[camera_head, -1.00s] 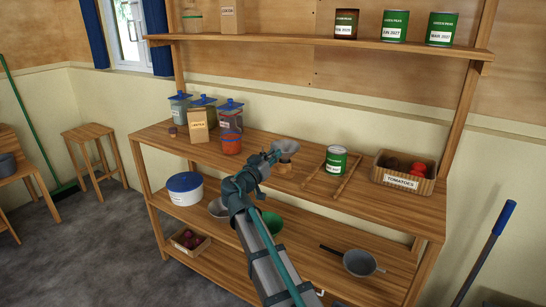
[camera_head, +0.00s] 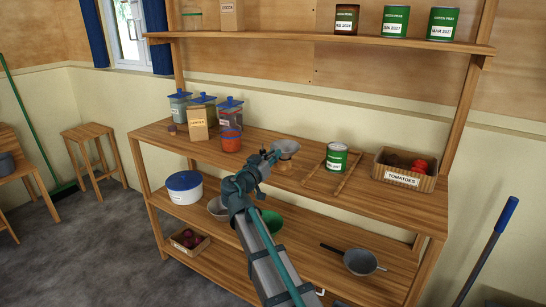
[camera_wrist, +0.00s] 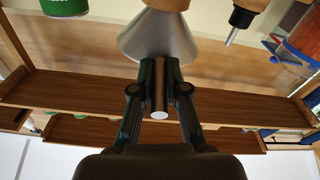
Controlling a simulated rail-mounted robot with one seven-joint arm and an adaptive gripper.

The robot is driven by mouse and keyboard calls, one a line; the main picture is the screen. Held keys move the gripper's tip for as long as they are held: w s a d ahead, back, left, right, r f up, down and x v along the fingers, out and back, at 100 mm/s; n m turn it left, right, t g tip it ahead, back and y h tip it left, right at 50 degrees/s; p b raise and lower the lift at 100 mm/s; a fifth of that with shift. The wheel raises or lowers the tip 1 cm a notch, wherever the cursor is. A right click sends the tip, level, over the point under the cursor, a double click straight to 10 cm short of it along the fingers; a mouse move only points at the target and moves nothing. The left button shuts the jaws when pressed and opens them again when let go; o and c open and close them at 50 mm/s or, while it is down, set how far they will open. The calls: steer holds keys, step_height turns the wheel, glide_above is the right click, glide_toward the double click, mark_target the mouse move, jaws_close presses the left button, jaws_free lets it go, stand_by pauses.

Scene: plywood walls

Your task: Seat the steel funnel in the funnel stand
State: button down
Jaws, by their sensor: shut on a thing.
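The steel funnel (camera_head: 286,148) is a grey cone with its wide mouth up, above the middle of the workbench top. My gripper (camera_head: 272,157) is shut on its near side. In the wrist view, which looks upside down, the funnel (camera_wrist: 158,38) is in front of my closed fingers (camera_wrist: 160,88). A pale wooden piece, apparently the funnel stand (camera_head: 284,168), is directly below the funnel in the head view. Its wood (camera_wrist: 166,4) also shows at the narrow end of the cone in the wrist view. I cannot tell whether the funnel rests in it; the spout is hidden.
A green can (camera_head: 336,157) stands right of the funnel between thin wooden strips. A tomato crate (camera_head: 404,180) is farther right. Lidded jars (camera_head: 231,114) and a carton (camera_head: 197,124) stand left. The lower shelf holds a white tub (camera_head: 184,190), bowls and a pan (camera_head: 360,262).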

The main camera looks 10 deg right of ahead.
stand_by(0.3)
steer(key=c, duration=1.1)
jaws_free()
steer(key=v, duration=1.2)
